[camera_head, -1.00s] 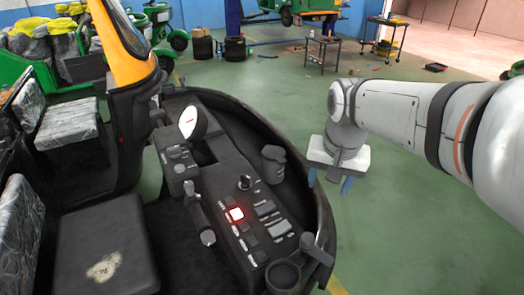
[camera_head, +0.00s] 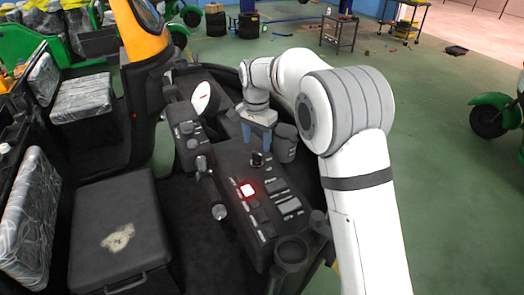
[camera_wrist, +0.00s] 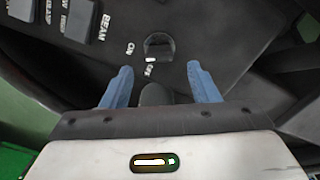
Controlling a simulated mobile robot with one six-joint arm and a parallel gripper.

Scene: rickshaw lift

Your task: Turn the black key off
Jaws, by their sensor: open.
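The black key (camera_head: 258,159) stands on the dark control panel (camera_head: 232,160) of the green vehicle. In the wrist view the key (camera_wrist: 159,46) is a dark round knob with a pale mark at its near edge, close to a small label. An ON label (camera_wrist: 130,48) sits to its left. My gripper (camera_head: 257,138) is above the panel, just behind the key in the head view. In the wrist view my gripper (camera_wrist: 160,68) has its two blue fingers spread wide. The key lies just beyond the fingertips, roughly centred between them, and does not appear gripped.
A red-lit button (camera_head: 248,190) and several switches sit near the key. A dark cup-shaped part (camera_head: 285,142) is right beside my gripper. Green floor is open on the right.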

